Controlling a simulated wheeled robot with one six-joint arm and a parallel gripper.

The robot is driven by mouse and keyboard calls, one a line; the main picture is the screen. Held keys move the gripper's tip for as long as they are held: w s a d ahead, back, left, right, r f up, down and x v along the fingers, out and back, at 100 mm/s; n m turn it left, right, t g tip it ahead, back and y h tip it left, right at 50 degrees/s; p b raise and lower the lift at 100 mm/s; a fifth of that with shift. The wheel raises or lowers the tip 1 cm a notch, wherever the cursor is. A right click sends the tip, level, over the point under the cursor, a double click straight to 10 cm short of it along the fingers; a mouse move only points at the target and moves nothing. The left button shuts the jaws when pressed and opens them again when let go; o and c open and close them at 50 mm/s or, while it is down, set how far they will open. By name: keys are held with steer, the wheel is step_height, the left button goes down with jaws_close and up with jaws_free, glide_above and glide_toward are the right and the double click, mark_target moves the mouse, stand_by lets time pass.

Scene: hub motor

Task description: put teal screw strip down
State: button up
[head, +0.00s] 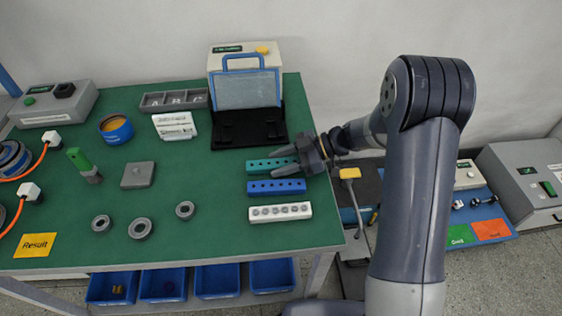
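The teal screw strip (258,167) lies level at the right side of the green table, above the blue strip in the picture and in line with it. Its right end is partly hidden by my gripper (279,162). The two fingers are apart and point left, one along the strip's far side and one over its near side. I cannot tell whether they press on the strip or stand clear of it, nor whether the strip rests fully on the table.
A blue strip (276,187) and a white strip (280,212) lie just in front. A black stand (248,128) with a blue-framed box is behind. Grey rings (185,210) and a grey block (138,175) are to the left. The table's right edge is close to my gripper.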

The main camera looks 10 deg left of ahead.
steer(key=shift+o, duration=0.7)
steer(key=p, duration=0.3)
steer(key=shift+r, duration=0.3)
